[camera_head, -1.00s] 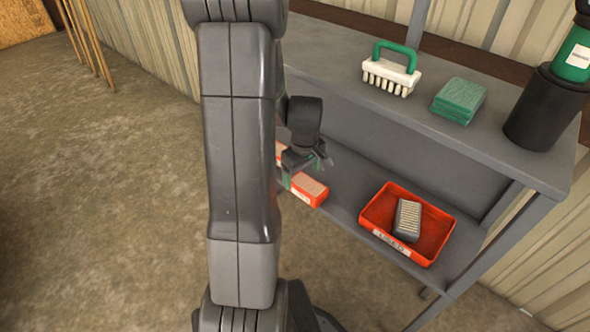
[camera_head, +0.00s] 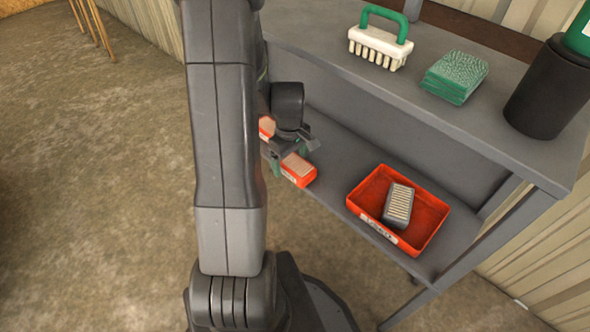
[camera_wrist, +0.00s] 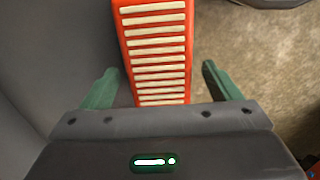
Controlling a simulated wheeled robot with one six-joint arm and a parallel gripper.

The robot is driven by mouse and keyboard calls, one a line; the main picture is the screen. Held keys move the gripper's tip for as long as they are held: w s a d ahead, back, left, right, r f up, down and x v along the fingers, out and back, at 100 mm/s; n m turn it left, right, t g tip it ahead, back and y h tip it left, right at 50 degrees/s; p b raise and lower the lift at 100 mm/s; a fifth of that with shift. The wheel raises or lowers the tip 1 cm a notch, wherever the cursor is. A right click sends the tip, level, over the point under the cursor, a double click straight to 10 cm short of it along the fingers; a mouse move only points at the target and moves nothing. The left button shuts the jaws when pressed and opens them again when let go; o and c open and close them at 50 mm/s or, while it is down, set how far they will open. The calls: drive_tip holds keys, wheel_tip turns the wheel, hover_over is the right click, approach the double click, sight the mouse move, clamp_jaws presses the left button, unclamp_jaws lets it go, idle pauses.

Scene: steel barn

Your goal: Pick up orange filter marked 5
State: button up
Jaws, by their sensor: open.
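An orange filter (camera_wrist: 156,50) with pale pleats lies between the two green fingers of my gripper (camera_wrist: 160,88) in the wrist view, with a gap on each side. My gripper is open. In the head view, my gripper (camera_head: 290,152) is low over the lower shelf, beside an orange filter (camera_head: 298,170) at the shelf's front edge. Another orange filter (camera_head: 266,128) shows partly behind my arm. No number can be read on either, and I cannot tell which one the wrist view shows.
An orange-red tray (camera_head: 430,222) holding a grey filter (camera_head: 398,203) stands right on the lower shelf (camera_head: 328,180). The upper shelf carries a green-handled brush (camera_head: 380,42), green pads (camera_head: 455,76) and a black cylinder (camera_head: 548,90). The upper shelf overhangs my gripper's area.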

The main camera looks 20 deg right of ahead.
drive_tip(key=c, duration=1.1)
drive_tip(key=shift+r, duration=0.15)
